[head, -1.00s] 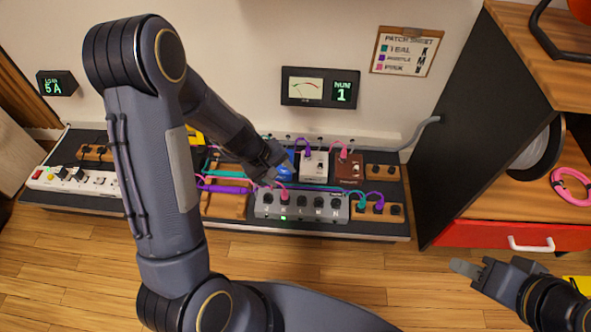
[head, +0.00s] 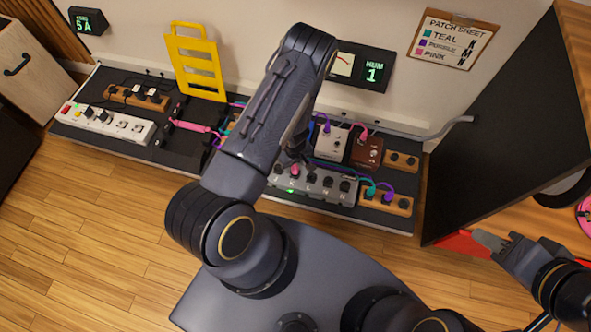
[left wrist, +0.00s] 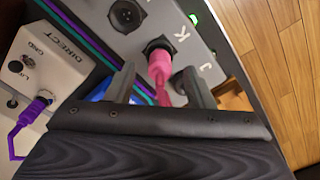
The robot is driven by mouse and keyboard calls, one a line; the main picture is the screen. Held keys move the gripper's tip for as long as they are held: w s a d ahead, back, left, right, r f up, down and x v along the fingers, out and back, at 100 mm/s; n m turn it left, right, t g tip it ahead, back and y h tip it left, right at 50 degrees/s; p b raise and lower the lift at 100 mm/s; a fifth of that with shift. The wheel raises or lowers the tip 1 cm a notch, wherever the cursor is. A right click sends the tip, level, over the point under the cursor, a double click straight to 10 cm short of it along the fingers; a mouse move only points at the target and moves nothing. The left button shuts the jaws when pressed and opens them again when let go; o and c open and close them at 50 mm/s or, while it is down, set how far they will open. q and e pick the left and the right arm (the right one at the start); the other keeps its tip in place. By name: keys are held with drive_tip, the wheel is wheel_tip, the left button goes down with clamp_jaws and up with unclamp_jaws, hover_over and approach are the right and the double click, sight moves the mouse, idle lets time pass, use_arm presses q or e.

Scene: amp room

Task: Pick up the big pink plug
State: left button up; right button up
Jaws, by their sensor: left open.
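The big pink plug (left wrist: 159,66) sits in a socket of the grey switch box (left wrist: 205,45), near the letters K and J, its pink cord running down in the left wrist view. In the head view the plug (head: 296,170) shows small beside my left gripper (head: 297,155), which is partly covered by my own arm. In the left wrist view my left gripper (left wrist: 160,92) is open, with one finger on each side of the plug and its cord; visible gaps remain. My right gripper (head: 493,241) hangs away at the right, apart from the board; its opening is unclear.
A white pedal (head: 332,142) and a brown pedal (head: 367,152) stand behind the box. A yellow rack (head: 196,65) leans at the back left; a black cabinet side (head: 500,140) rises right.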

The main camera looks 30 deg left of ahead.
use_arm(q)
wheel_tip(320, 180, down, 3)
drive_tip(key=shift+r, duration=0.1)
drive_tip(key=shift+r, duration=0.1)
clamp_jaws()
idle(0.3)
